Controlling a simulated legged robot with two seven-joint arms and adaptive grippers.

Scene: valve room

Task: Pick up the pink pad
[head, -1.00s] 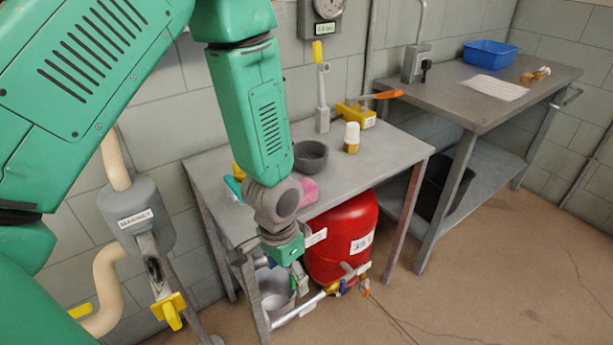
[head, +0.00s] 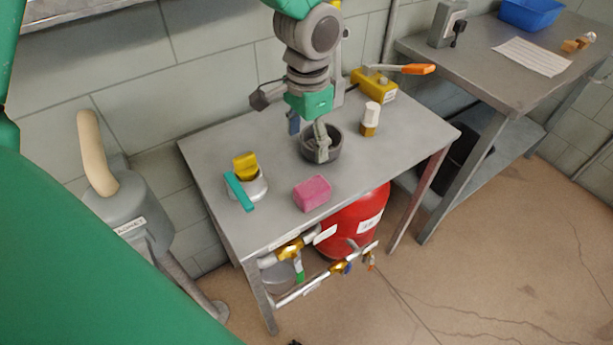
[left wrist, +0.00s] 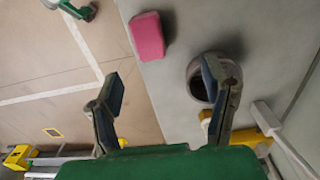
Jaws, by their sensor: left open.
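The pink pad (head: 312,193) is a small rounded block lying on the grey metal table (head: 212,153), near its front edge. It also shows in the left wrist view (left wrist: 148,36), near the table edge and beyond the fingertips. My left gripper (head: 306,130) is above the table, behind the pad and over the dark grey bowl (head: 334,154). In the left wrist view my left gripper (left wrist: 165,85) is open with nothing between its fingers; one finger partly covers the bowl. The pad is apart from the gripper. My right gripper is not in view.
A container with a yellow top and teal handle (head: 246,180) stands left of the pad. A red tank (head: 352,225) and pipes are below the table.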

